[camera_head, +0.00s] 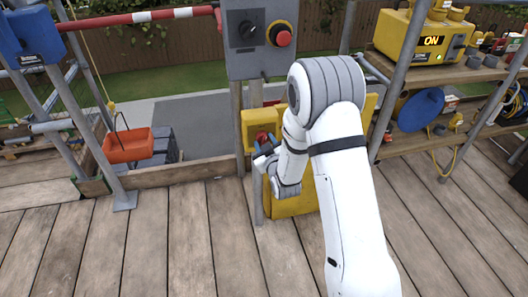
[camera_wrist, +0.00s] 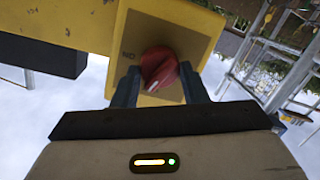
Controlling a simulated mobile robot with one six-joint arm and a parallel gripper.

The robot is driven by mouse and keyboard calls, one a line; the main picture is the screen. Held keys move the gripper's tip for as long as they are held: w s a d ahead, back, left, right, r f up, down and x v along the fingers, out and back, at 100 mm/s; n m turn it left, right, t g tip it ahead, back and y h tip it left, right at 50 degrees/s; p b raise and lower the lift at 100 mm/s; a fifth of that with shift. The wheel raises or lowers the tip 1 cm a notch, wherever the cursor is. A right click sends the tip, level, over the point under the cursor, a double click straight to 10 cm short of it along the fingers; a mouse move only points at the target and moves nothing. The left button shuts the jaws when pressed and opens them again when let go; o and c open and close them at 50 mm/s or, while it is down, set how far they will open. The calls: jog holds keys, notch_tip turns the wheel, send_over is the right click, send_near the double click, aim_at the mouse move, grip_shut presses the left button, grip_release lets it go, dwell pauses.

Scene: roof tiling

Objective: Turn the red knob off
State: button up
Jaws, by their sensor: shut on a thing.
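The red knob (camera_wrist: 160,66) sits on the face of a yellow box (camera_wrist: 200,24) in the wrist view. Lettering that seems to read ON, turned over, stands left of the knob. My gripper (camera_wrist: 159,77) has one dark finger on each side of the knob and is shut on it. In the head view the knob (camera_head: 262,137) shows small at the yellow box (camera_head: 249,120), and my gripper (camera_head: 265,150) is partly hidden by my wrist.
A grey panel (camera_head: 235,60) with a black dial (camera_head: 248,30) and a red button (camera_head: 283,38) stands above. A yellow machine (camera_head: 432,44) showing ON sits on the right shelf. The plank floor (camera_head: 150,250) in front is clear.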

jog(key=shift+a+r+n+h+b, duration=0.1)
jog(key=shift+n+h+b, duration=0.05)
jog(key=shift+n+b, duration=0.85)
jog(key=shift+a+r+n+h+b, duration=0.1)
jog(key=shift+n+h+b, duration=0.05)
jog(key=shift+n+b, duration=0.85)
jog(key=o, duration=1)
jog(key=shift+f, duration=0.1)
jog(key=shift+c, duration=0.2)
jog(key=f+v, duration=0.1)
jog(key=v, duration=0.6)
jog(key=shift+s+d+r, duration=0.2)
jog(key=shift+s+r, duration=0.2)
jog(key=shift+r, duration=0.1)
